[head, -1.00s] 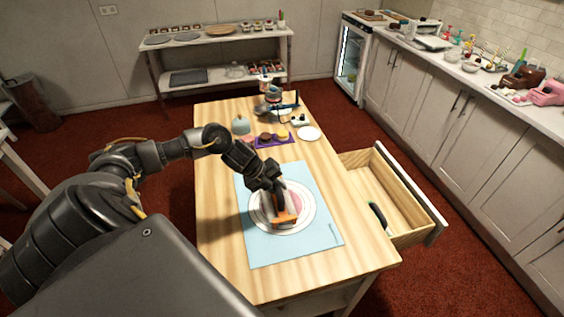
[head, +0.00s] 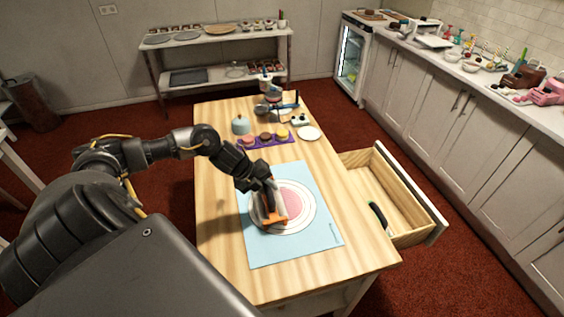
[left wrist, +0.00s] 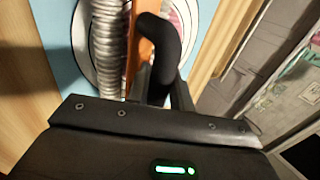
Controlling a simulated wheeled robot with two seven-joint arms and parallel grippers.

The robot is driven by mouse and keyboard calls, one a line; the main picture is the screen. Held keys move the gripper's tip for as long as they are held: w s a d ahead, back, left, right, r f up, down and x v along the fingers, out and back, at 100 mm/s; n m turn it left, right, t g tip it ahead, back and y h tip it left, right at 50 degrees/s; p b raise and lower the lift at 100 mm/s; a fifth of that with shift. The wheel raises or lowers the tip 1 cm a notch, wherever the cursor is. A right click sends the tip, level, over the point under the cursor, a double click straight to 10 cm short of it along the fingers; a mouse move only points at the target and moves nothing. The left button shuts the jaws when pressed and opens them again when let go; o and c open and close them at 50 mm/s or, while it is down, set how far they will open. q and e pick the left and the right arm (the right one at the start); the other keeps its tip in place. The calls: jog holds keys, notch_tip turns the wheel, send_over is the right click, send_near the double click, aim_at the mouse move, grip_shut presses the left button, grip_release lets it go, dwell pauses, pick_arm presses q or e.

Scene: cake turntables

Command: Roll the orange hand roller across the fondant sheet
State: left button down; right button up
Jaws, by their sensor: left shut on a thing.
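The orange hand roller (head: 276,219) is in the grip of my left gripper (head: 270,205), low over the left part of the white round board. In the left wrist view the orange roller (left wrist: 146,42) shows beside a dark finger. I cannot tell whether the roller touches the sheet. The pink round fondant sheet (head: 294,204) lies in the middle of the white ringed board (head: 308,216), just right of the roller. The board sits on a light blue mat (head: 262,252). My right gripper does not show.
A purple tray (head: 267,141) with small round items, a pale blue dome (head: 240,125) and a white plate (head: 308,133) stand at the far end of the wooden table (head: 215,215). An open drawer (head: 398,198) juts out on the right. The table's near end is clear.

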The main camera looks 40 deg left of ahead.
pick_arm(q)
jog(key=shift+s+f, duration=0.1)
jog(key=shift+a+r+p, duration=0.1)
jog(key=shift+r+p, duration=0.8)
jog(key=shift+r, duration=0.05)
jog(key=shift+w+r+p, duration=0.2)
jog(key=shift+r+p, duration=1.4)
jog(key=shift+r, duration=0.45)
